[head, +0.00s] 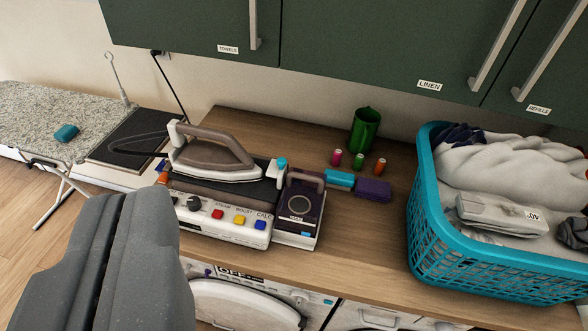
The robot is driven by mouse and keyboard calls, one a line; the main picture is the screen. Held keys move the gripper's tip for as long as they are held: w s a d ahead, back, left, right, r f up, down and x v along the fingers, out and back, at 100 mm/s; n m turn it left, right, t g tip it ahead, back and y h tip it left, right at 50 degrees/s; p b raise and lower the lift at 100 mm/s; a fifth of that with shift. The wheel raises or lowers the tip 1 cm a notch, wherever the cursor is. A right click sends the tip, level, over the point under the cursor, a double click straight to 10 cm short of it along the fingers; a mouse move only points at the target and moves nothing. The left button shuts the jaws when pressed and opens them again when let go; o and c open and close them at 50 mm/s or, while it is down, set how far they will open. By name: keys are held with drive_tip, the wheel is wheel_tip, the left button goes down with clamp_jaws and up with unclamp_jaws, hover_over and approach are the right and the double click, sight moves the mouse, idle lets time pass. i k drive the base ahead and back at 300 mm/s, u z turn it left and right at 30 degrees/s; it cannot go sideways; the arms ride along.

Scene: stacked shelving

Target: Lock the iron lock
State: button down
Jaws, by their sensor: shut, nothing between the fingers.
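A steam iron (215,157) with a brown-grey body and white base rests on a dark plate atop a white iron station (240,228). The station's front has a black knob and red, yellow and blue buttons. A blue-and-orange part (161,172) shows at the station's left end, and a cyan cap (281,163) at its right; I cannot tell which is the lock or its state. A dark tank with a handle (298,212) sits at the station's right. My gripper (122,200) is shut and empty at lower left, in front of the station's left end.
A teal laundry basket (480,260) fills the counter's right. A green jug (364,130), small spools (358,161) and cyan and purple blocks (372,189) stand behind. Dark cabinets (370,45) hang above; an ironing board (45,115) is left. Counter front right of the tank is clear.

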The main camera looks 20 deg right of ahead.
sight(277, 168)
drive_tip(key=z, duration=0.45)
drive_tip(key=i, duration=1)
drive_tip(key=u, duration=0.05)
